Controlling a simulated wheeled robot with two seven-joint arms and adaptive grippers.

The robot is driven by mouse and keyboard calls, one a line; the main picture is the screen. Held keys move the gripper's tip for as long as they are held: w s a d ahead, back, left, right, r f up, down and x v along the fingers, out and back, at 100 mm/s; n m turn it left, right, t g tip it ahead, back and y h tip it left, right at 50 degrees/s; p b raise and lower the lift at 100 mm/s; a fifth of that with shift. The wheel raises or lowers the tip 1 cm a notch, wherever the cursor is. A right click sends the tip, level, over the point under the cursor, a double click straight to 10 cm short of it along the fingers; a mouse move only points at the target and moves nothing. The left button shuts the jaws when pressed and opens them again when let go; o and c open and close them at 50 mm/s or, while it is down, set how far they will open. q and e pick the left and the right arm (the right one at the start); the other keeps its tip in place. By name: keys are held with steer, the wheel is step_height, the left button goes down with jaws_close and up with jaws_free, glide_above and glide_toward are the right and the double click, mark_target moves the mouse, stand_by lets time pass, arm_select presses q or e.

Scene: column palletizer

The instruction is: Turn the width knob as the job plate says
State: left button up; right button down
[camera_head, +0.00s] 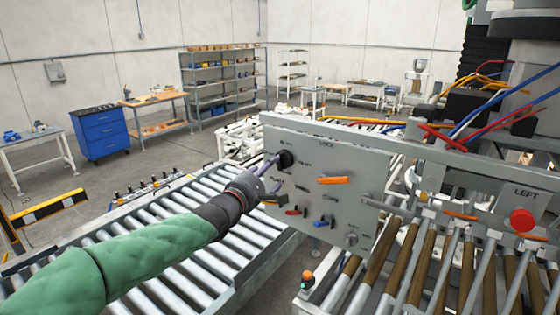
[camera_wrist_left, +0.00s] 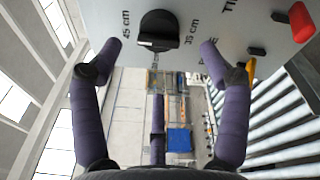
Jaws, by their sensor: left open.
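The black width knob (camera_head: 286,159) sits at the upper left of the grey control panel (camera_head: 352,165). In the left wrist view the knob (camera_wrist_left: 158,31) has "45 cm" printed to its left and "35 cm" to its right; smaller print beside its flat face is hard to read. Its exact setting I cannot tell. My left gripper (camera_head: 268,172) is in front of the knob. In the left wrist view its purple fingers (camera_wrist_left: 158,52) are spread apart, one either side of the knob, with gaps showing. I cannot make out a job plate. My right gripper is not in view.
The panel also carries an orange handle (camera_head: 333,181), a red lever (camera_head: 296,212), a blue lever (camera_head: 323,222) and a grey knob (camera_head: 351,239). A roller conveyor (camera_head: 150,250) runs below my left arm. A red button (camera_head: 522,219) is at the right.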

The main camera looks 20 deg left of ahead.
mark_target(280, 164)
arm_select(q)
steer(key=p+x, duration=0.1)
steer(key=x, duration=0.6)
steer(key=shift+w, duration=0.15)
steer(key=c, duration=1.2)
